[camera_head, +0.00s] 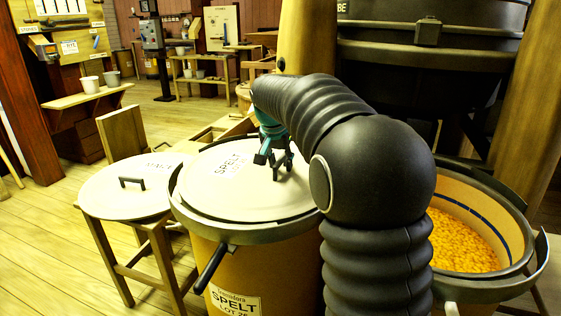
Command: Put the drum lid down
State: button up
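A round pale lid (215,205) marked SPELT sits at the mouth of the tan drum (270,262), inside its dark rim, and looks about level. I cannot tell whether it is fully seated. My gripper (275,168), teal with dark fingers, points down at the far right part of this lid. The lid's handle is not clearly seen there, and I cannot tell whether the fingers hold it. A second round lid (122,200) with a dark handle lies on a wooden stool (165,262) to the left. Its label is hard to read.
An open drum (490,205) of orange-yellow grain (460,245) stands at the right, partly hidden by my arm. A wooden board (122,133) stands behind the stool. Large dark machinery (430,70) rises behind. Open plank floor (45,250) lies to the left.

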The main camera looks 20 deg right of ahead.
jog(key=shift+r, duration=0.45)
jog(key=p+v, duration=0.1)
jog(key=v, duration=1)
jog(key=shift+r, duration=0.3)
jog(key=shift+s, duration=0.2)
jog(key=s+a+f+n+t+y, duration=0.1)
jog(key=s+f+n, duration=0.15)
jog(key=s, duration=0.75)
jog(key=s+f+n+y, duration=0.1)
jog(key=s+f+n, duration=0.15)
jog(key=s, duration=0.65)
jog(key=s+a+f+n, duration=0.1)
jog(key=s+f+n, duration=0.1)
jog(key=s+f, duration=0.9)
jog(key=s, duration=0.2)
jog(key=shift+s+a+f+t+y, duration=0.25)
jog(key=shift+a+t+y, duration=0.05)
jog(key=shift+a+t, duration=0.1)
